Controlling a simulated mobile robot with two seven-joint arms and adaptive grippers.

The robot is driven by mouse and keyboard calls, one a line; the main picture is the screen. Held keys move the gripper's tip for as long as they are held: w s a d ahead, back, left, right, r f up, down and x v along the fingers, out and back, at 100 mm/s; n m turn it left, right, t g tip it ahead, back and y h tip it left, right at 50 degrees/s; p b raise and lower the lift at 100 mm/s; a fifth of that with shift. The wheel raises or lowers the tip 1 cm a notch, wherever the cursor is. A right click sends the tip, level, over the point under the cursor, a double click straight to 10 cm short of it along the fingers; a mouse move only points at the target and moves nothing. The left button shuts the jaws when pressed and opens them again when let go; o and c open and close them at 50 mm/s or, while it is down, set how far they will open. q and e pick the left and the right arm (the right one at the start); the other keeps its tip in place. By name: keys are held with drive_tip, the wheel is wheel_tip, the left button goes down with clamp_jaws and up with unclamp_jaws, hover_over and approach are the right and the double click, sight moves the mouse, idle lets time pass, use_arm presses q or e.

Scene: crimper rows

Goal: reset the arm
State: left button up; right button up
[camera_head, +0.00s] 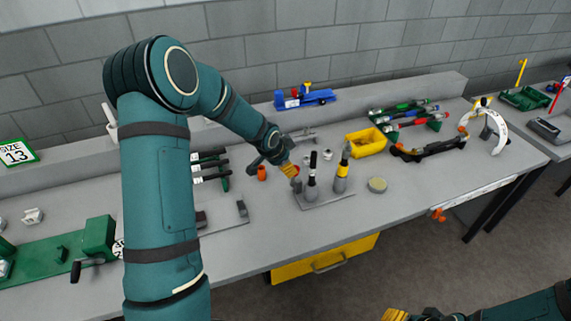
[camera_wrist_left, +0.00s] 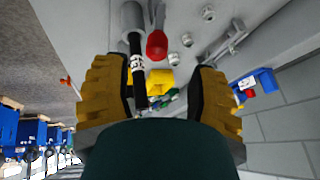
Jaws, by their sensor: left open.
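My left gripper (camera_head: 290,170) reaches over the middle of the bench. In the left wrist view its two yellow fingers are spread, with the gripper (camera_wrist_left: 160,95) open and nothing clasped between them. Just right of it in the head view, a tool with a black handle (camera_head: 312,172) and a yellow-and-black tool (camera_head: 343,168) stand upright on a grey base (camera_head: 325,198). A dark-handled tool (camera_wrist_left: 136,55) and a red tip (camera_wrist_left: 157,45) show beyond the fingers in the wrist view. My right gripper (camera_head: 396,315) is only partly in view at the bottom edge; its opening is hidden.
The yellow bin (camera_head: 368,143), blue tool (camera_head: 305,97) and rack of coloured-handled tools (camera_head: 405,117) are farther back or right.

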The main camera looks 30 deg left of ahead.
idle(0.4)
use_arm(q)
drive_tip(key=s+d+f+n+g+h+b, duration=0.1)
drive_tip(key=s+d+f+n+h+b, duration=0.45)
drive_tip(key=d+f, duration=0.85)
drive_tip(key=s+d+f+n+g+y+b, duration=0.1)
drive_tip(key=s+d+f, duration=0.3)
drive_tip(key=s+d, duration=0.2)
drive_tip(key=s+d+f+n+g+b, duration=0.1)
drive_tip(key=s+d+f, duration=0.3)
drive_tip(key=s, duration=0.7)
drive_tip(key=shift+s+d+g+y, duration=0.25)
drive_tip(key=shift+d+g+y, duration=0.15)
drive_tip(key=shift+d, duration=0.5)
